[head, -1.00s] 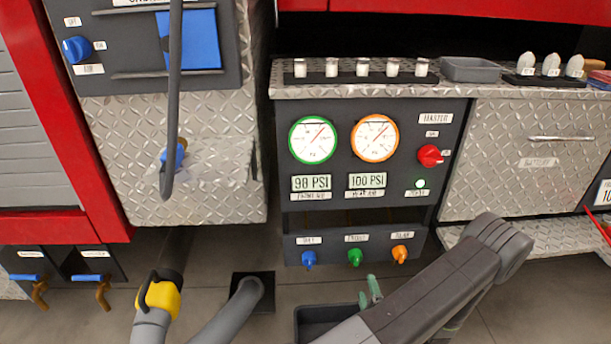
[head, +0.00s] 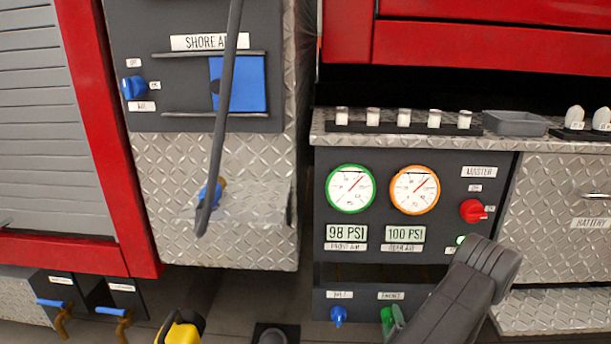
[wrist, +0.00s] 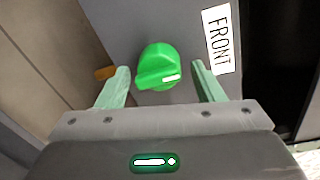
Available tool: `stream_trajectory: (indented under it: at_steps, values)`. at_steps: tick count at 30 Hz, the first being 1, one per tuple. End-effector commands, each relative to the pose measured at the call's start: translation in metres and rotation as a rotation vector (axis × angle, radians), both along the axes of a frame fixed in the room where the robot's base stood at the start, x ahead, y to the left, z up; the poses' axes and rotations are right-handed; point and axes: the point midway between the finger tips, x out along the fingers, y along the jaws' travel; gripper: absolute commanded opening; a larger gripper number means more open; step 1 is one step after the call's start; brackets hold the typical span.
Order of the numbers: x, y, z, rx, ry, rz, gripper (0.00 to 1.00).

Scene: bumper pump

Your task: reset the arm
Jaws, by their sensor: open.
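My arm (head: 455,290) reaches in from the lower right of the head view. My gripper (wrist: 160,72) shows in the wrist view with its two pale green fingers apart and nothing held. A green knob (wrist: 157,68) lies in the picture between the fingers, with gaps on both sides. Its label (wrist: 218,40) reads FRONT. In the head view the green knob (head: 386,315) is partly covered by a gripper finger (head: 398,318). I cannot tell how far the fingertips are from the panel.
The panel has a blue knob (head: 338,315) to the left, a front gauge (head: 350,190) at 98 PSI, a rear gauge (head: 414,190) at 100 PSI and a red master knob (head: 473,211). A shelf with small white pieces (head: 404,118) is above. A grey hose (head: 222,120) hangs left.

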Motion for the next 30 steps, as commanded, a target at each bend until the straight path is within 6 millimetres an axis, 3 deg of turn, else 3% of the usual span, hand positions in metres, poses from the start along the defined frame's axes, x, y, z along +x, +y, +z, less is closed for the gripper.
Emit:
stream_trajectory:
  at_steps: [11, 30]
  values:
    - [-0.009, 0.000, 0.001, -0.003, 0.003, -0.001, 0.61]
    - [-0.115, 0.004, 0.009, -0.006, -0.001, -0.008, 0.61]
